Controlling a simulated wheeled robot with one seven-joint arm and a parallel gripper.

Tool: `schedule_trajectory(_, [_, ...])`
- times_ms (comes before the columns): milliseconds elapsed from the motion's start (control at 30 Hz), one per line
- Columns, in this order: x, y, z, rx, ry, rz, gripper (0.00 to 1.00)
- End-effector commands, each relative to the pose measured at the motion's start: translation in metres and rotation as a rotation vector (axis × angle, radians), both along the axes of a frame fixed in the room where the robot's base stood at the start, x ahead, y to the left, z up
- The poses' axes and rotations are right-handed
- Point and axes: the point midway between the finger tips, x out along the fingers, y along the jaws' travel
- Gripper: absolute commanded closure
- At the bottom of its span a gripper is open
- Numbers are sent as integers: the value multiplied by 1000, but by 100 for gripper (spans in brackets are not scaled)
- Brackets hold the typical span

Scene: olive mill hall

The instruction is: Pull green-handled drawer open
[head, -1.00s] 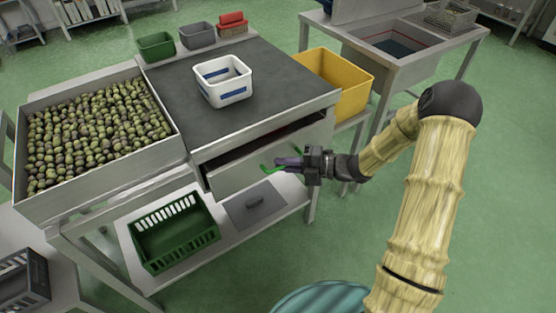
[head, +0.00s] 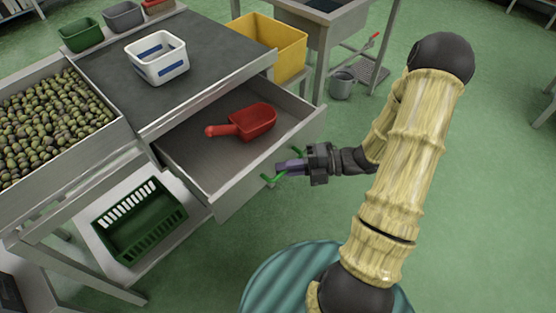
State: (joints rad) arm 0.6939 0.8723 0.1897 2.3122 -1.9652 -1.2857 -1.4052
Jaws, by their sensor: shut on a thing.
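The drawer (head: 226,201) under the dark worktop stands well open in the head view, its inside showing. Its green handle (head: 268,178) is on the front panel. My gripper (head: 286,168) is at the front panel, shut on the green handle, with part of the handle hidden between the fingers. A red scoop (head: 252,122) lies inside the drawer.
A white bin with blue stripes (head: 158,58) stands on the dark worktop (head: 205,75). A tray of olives (head: 115,135) is at the left. A green crate (head: 140,220) sits on the shelf below. A yellow bin (head: 285,45) and a grey bucket (head: 341,85) are beyond the drawer. Open floor lies in front.

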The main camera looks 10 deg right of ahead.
Motion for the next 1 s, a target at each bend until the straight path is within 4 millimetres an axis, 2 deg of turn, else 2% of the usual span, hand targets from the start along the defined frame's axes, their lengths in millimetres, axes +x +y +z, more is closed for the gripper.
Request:
schedule_trajectory(367, [-1, -3, -1, -3, -2, -3, 100])
schedule_trajectory(400, [-1, -3, -1, -3, -2, -4, 81])
schedule_trajectory(467, [-1, -3, -1, -3, -2, -5, 70])
schedule_trajectory(500, [-1, -4, 0, -2, -1, -6, 68])
schedule_trajectory(1000, [-2, -8, 1, -1, -2, -6, 68])
